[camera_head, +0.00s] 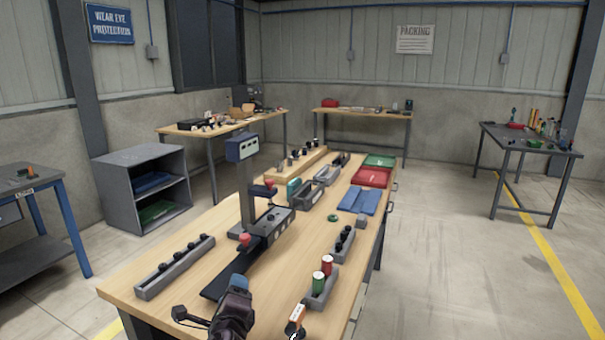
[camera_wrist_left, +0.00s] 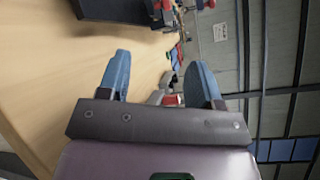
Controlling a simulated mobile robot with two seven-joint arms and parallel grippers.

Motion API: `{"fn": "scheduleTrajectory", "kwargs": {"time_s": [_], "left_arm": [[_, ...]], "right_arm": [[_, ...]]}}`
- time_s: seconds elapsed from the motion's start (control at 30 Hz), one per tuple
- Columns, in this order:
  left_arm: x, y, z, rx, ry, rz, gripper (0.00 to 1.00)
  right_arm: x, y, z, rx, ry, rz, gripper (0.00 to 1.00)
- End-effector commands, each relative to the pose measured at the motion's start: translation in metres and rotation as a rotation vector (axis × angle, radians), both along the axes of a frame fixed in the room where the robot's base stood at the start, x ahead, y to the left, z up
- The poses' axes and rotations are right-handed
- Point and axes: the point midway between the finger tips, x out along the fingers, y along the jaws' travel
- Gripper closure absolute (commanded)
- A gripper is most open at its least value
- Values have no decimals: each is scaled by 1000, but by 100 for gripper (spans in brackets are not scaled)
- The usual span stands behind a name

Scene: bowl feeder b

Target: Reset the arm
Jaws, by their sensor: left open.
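My left gripper (camera_head: 238,284) is at the near edge of the workbench (camera_head: 165,305), low in the head view, with its blue fingertips pointing away from me. In the left wrist view the two blue fingers of this gripper (camera_wrist_left: 160,70) stand apart with nothing between them. The view is turned sideways, with the wooden bench top (camera_wrist_left: 50,70) on the left.
A grey feeder machine with an upright post (camera_head: 246,190) stands ahead of my gripper. A grey rail (camera_head: 176,268) lies to the left. A holder with red and green cylinders (camera_head: 322,285) and an orange-white object (camera_head: 296,318) are to the right.

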Motion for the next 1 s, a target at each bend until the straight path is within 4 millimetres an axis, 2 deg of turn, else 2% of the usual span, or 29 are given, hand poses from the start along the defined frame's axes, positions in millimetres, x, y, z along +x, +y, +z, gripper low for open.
{"fn": "scheduleTrajectory", "kwargs": {"time_s": [0.17,0.27,0.43,0.6,0.7,0.8,1.0], "left_arm": [[-18,1,-16,-507,-1,-50,41],[-36,6,-31,-806,15,-55,41],[-80,25,-63,-1320,54,-5,41],[-133,50,-96,-1697,78,97,41],[-168,66,-115,-1839,85,170,41],[-205,83,-136,-1909,95,253,41],[-277,112,-177,-1914,118,422,41]], "right_arm": [[-4,-1,-2,0,7,-2,70],[-6,-1,-3,0,12,-2,70],[-11,-2,-7,0,24,-6,70],[-12,-2,-9,-1,27,-6,70],[-12,-2,-8,0,26,-5,70],[-10,-1,-7,0,23,-5,70],[-4,0,-4,0,11,-1,70]]}}
